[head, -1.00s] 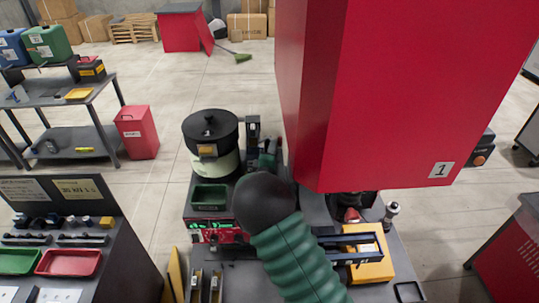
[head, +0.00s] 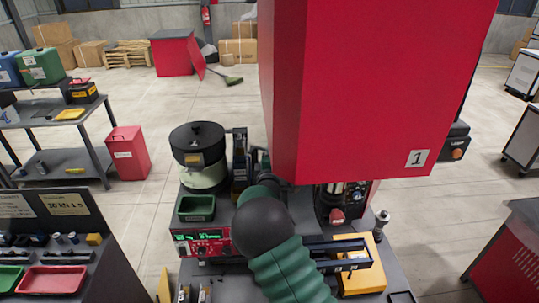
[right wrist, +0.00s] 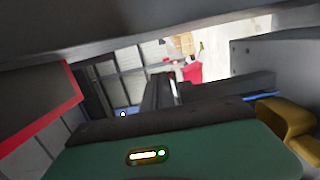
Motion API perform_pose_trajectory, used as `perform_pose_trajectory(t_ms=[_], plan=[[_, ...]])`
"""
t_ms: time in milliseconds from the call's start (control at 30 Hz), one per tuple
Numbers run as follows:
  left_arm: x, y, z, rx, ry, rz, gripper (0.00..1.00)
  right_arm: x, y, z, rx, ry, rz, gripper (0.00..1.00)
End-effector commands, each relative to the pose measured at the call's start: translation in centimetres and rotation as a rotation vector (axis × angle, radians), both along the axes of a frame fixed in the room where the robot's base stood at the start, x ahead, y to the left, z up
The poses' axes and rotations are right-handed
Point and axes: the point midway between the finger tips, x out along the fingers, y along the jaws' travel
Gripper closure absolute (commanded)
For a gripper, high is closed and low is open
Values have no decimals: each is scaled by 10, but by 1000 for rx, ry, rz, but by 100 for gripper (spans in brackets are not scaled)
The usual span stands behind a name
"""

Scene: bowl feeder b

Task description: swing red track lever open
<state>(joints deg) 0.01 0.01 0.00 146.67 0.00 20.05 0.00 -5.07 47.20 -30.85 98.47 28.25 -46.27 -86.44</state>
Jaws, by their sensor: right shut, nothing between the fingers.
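I cannot make out the red track lever for certain. A small red part (head: 337,215) shows on the dark unit below the big red housing and may belong to it. My right arm, with a green ribbed sleeve and a dark round joint, covers the middle of the machine in the head view and hides its gripper there. In the right wrist view my right gripper (right wrist: 166,92) is shut and empty, its dark fingers pointing away between grey machine walls. No lever shows between the fingers. My left gripper is out of view.
The red housing (head: 375,90) marked 1 hangs over the machine. A black-lidded bowl (head: 199,150), a green tray (head: 196,208) and a red control panel (head: 200,245) stand left of my arm. A yellow block (head: 363,270) is at right. Grey walls are close around the gripper.

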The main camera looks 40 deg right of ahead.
Motion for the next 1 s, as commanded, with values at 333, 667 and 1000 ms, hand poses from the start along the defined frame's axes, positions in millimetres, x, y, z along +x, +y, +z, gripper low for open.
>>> perform_pose_trajectory(t_ms=[333, 667, 1000], plan=[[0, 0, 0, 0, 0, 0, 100, -2, -4, 1, -1, -2, -7, 100], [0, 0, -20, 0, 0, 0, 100, -38, 31, -2, 0, -3, -2, 100], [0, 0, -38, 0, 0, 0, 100, -102, 86, -1, 0, -4, 1, 100]])
